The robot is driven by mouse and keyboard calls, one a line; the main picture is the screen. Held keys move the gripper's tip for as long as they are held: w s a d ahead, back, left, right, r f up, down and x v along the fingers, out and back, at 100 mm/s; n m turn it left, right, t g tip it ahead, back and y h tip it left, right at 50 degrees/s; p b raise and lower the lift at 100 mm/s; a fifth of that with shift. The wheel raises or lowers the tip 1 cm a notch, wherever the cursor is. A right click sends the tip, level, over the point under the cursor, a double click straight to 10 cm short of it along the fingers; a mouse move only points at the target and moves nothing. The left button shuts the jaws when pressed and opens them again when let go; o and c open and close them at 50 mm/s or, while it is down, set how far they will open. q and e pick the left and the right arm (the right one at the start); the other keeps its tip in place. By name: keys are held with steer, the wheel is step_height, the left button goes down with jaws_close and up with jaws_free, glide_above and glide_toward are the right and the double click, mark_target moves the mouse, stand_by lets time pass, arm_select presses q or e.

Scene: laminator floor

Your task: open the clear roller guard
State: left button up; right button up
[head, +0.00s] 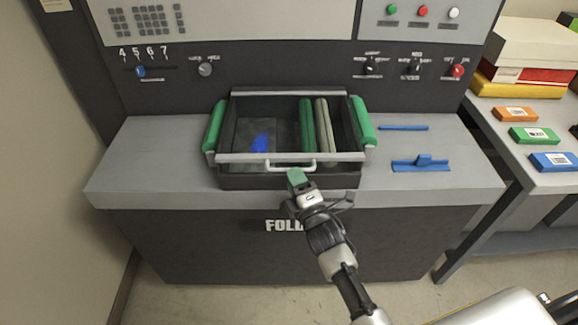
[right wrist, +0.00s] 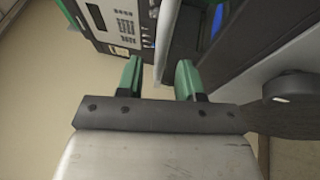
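The clear roller guard (head: 345,157) sits down over the machine's roller bay, framed by a pale front rail with a light handle (head: 283,163) at its middle. Two rollers, one green (head: 307,125) and one pale (head: 323,122), and a blue patch show through it. My right gripper (head: 298,179) is just in front of the handle's right end, seeming close to it; contact cannot be told. In the right wrist view its two green fingertips (right wrist: 158,78) are apart with a gap between them, holding nothing I can make out. My left gripper is not in view.
Green blocks (head: 214,126) flank the guard. A blue bar (head: 403,128) and a blue tool (head: 421,164) lie on the grey deck to its right. The control panel (head: 250,70) rises behind. A side table (head: 515,170) with boxes stands at right. The deck left of the guard is clear.

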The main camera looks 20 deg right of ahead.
steer(key=shift+x, duration=1.85)
jaws_close()
